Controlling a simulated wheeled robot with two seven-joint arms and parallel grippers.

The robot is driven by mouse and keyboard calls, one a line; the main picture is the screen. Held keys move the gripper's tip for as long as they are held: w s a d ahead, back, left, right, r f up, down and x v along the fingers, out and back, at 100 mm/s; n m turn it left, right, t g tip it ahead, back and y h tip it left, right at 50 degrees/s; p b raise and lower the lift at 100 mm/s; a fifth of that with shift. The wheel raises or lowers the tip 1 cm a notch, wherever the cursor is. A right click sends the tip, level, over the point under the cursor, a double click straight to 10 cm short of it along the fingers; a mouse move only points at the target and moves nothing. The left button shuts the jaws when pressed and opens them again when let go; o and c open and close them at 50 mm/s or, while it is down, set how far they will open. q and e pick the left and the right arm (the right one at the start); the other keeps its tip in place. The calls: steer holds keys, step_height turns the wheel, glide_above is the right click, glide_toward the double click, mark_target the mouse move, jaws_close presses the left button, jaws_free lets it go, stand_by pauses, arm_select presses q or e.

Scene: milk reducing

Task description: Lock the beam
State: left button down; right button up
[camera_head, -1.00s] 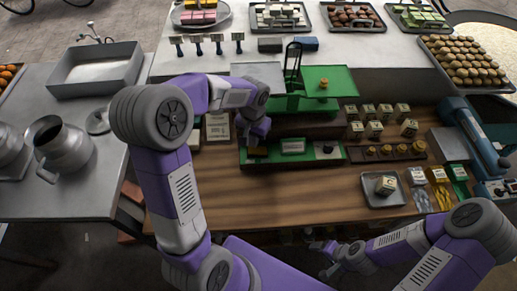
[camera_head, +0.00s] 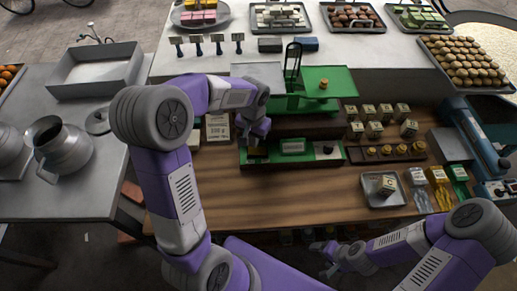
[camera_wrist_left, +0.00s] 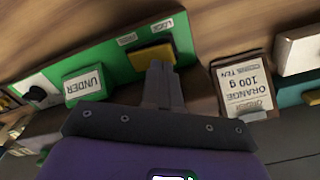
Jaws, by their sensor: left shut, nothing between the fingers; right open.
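The balance scale stands mid-table with a green beam and pan (camera_head: 325,80) above a green front panel (camera_head: 310,158). In the left wrist view the panel carries a yellow and black switch block (camera_wrist_left: 153,54), with a small LOCK label (camera_wrist_left: 167,25) beside it. My left gripper (camera_head: 255,139) is at the panel's left end. In the left wrist view its shut fingers (camera_wrist_left: 161,72) are empty and right by the switch block; I cannot tell whether they touch it. My right gripper (camera_head: 325,250) is open, low in front of the table, away from the scale.
A green UNDER sign (camera_wrist_left: 84,86) and a black knob (camera_wrist_left: 36,94) are on the panel. An ORANGE 100 g pack (camera_wrist_left: 243,88) stands close beside the left fingers. Brass weights (camera_head: 387,151) and small boxes (camera_head: 374,130) stand right of the scale.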

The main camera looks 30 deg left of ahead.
arm_select(q)
steer(key=shift+f+b, duration=1.2)
steer(key=shift+f, duration=0.4)
stand_by(1.1)
steer(key=shift+s, duration=0.1)
steer(key=shift+r+p, duration=0.5)
steer(key=shift+r, duration=0.05)
steer(key=shift+r+p, duration=2.35)
steer(key=shift+r, duration=0.65)
